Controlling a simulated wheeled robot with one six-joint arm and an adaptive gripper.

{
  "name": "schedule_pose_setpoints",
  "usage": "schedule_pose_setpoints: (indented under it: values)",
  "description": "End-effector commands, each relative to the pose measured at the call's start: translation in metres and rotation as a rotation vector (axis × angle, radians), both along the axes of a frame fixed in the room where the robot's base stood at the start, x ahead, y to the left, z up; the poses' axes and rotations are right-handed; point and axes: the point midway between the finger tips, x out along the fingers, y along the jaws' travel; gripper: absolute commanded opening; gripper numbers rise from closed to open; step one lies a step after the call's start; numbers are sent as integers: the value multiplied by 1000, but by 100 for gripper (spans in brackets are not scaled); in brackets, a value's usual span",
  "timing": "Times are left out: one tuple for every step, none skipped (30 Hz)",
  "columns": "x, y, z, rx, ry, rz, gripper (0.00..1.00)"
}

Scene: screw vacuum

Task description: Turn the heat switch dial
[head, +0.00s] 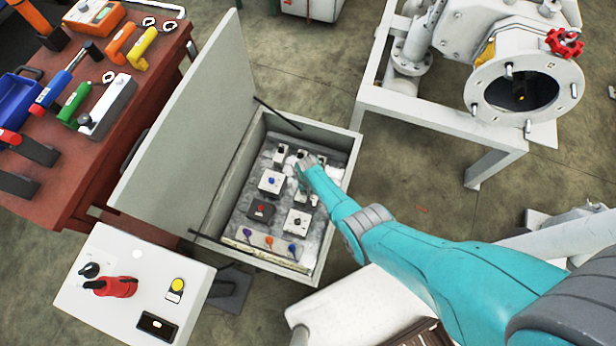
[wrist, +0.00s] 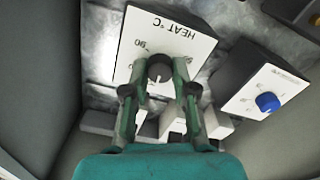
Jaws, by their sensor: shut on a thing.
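The heat switch is a white plate (wrist: 190,28) marked "HEAT °C" in the wrist view, with a dark round dial (wrist: 159,66) at its middle. My gripper (wrist: 161,77) has its two teal fingers on either side of the dial and is shut on it. The fingers cover part of the plate's scale. In the head view my gripper (head: 303,165) reaches into the far end of the open control box (head: 318,268), and the arm hides most of the heat switch there.
A blue-knobbed switch (wrist: 267,102) sits right beside the heat switch in the wrist view. The box's raised lid (head: 195,120) stands on the left. Its walls close in around my gripper. A red tool bench (head: 150,75) and a white panel (head: 140,262) are farther left.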

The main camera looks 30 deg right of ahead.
Motion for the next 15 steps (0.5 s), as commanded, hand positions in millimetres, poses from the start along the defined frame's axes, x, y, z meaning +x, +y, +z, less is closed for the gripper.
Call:
schedule_pose_setpoints:
  values:
    - [-1,0,-1,0,0,-23,0]
    - [-1,0,-1,0,0,-38,0]
    - [-1,0,-1,0,0,-54,0]
    - [-1,0,-1,0,0,-66,0]
    - [-1,0,-1,0,0,-76,0]
    - [-1,0,-1,0,0,-88,0]
    - [-1,0,-1,0,0,-97,0]
    - [-1,0,-1,0,0,-103,0]
    - [-1,0,-1,0,0,-111,0]
    - [-1,0,-1,0,0,-116,0]
    - [-1,0,-1,0,0,-120,0]
    - [-1,0,-1,0,0,-125,0]
    - [-1,0,-1,0,0,-127,0]
    - [-1,0,-1,0,0,-129,0]
    - [-1,0,-1,0,0,-130,0]
